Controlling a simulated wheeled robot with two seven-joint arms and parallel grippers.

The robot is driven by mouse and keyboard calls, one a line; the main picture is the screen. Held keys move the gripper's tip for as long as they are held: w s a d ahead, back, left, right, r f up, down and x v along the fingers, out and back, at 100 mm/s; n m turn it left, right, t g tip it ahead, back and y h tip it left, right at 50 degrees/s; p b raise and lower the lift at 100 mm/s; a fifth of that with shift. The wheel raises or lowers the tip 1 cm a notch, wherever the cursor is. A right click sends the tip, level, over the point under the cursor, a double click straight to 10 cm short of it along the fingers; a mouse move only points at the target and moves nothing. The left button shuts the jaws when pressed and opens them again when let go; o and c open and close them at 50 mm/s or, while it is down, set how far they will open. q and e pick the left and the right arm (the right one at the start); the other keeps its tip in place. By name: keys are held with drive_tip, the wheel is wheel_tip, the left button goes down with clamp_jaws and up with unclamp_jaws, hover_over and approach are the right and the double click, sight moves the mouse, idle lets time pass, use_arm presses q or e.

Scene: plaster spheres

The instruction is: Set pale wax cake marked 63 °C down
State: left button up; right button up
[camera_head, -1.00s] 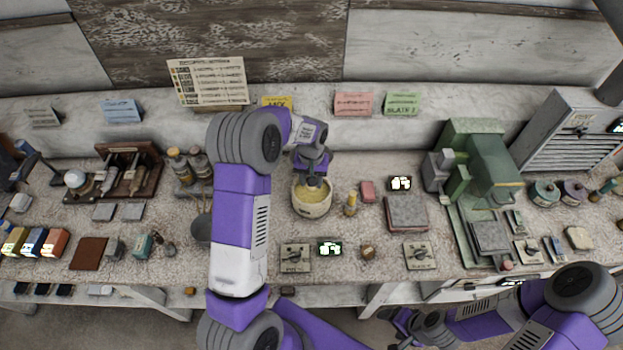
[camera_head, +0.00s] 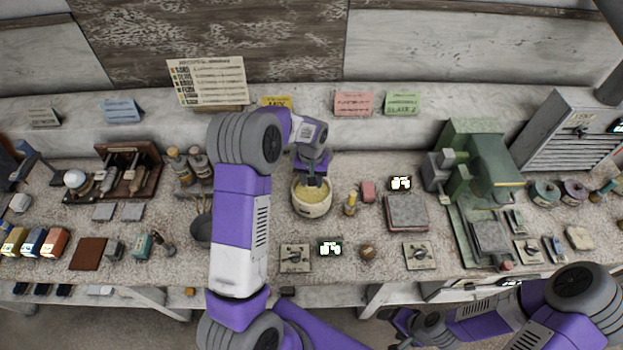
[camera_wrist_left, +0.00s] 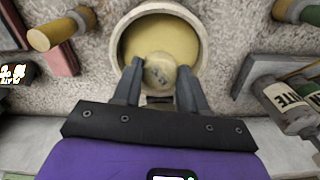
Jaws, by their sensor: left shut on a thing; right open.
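The pale wax cake (camera_wrist_left: 160,72) is a small round disc with a dark mark on top, too small to read, in the left wrist view. My left gripper (camera_wrist_left: 158,88) is shut on it, one finger on each side. It holds the cake over the near part of a cream pot (camera_wrist_left: 197,32) with a yellow filling. Whether the cake touches the filling I cannot tell. In the head view the left gripper (camera_head: 313,180) points down into the pot (camera_head: 312,210) and mostly hides the cake. My right gripper (camera_head: 398,322) is open and empty, low in front of the bench.
Bottles in a rack (camera_head: 188,166) stand left. A dial plate (camera_head: 295,257) and a lit display (camera_head: 330,248) lie in front. A green machine (camera_head: 482,165) stands farther right.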

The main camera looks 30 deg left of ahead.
use_arm(q)
drive_tip(key=shift+f+b, duration=1.4)
drive_tip(key=shift+f, duration=0.5)
drive_tip(key=o, duration=1.1)
drive_tip(key=shift+r, duration=0.1)
drive_tip(key=shift+r+p, duration=1.45)
drive_tip(key=shift+r, duration=0.5)
